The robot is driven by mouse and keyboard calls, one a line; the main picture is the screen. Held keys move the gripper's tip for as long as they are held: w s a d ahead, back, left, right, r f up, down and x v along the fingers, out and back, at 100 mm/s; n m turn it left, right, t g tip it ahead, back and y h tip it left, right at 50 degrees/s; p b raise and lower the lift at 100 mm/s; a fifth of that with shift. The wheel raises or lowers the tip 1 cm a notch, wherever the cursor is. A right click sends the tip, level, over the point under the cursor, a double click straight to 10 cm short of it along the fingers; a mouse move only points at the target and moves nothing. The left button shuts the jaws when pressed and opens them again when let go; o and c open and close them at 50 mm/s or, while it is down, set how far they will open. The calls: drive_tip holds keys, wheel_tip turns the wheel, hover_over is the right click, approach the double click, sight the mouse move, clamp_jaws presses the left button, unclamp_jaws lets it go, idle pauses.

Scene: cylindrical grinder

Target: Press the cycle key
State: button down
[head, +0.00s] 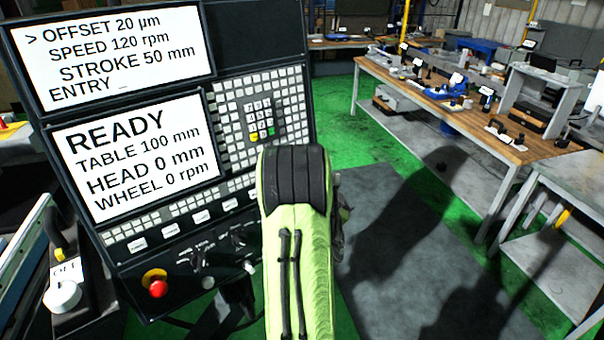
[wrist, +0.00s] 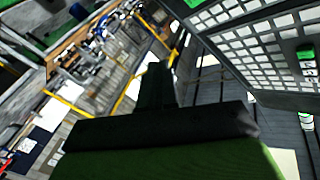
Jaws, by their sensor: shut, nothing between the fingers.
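The grinder's control panel (head: 232,85) stands at the left in the head view, tilted back. It has a grid of white keys and a small number pad (head: 259,112) with a green key (head: 271,131) at its lower edge. A row of pale labels (head: 200,217) runs below the screens; I cannot read which key is the cycle key. In the wrist view, the key grid (wrist: 265,45) fills the upper right, with a green key (wrist: 305,50). My gripper (wrist: 157,72) is shut and empty, left of the panel and apart from it. My arm hides it in the head view.
The lower screen (head: 135,155) reads READY, and the upper screen (head: 115,55) shows OFFSET 20 µm. A red button (head: 158,287) and knobs sit along the panel's lower edge. A workbench (head: 470,115) with tools stands at the right. Floor between is clear.

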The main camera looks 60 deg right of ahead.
drive_tip(key=w+d+f+b, duration=0.1)
drive_tip(key=w+d+b, duration=0.1)
drive_tip(key=w, duration=0.5)
drive_tip(key=shift+d+f, duration=0.2)
drive_tip(key=shift+d, duration=0.15)
idle(1.5)
drive_tip(key=shift+w+d+f+b, duration=0.15)
drive_tip(key=shift+w+b, duration=0.25)
drive_tip(key=shift+b, duration=0.2)
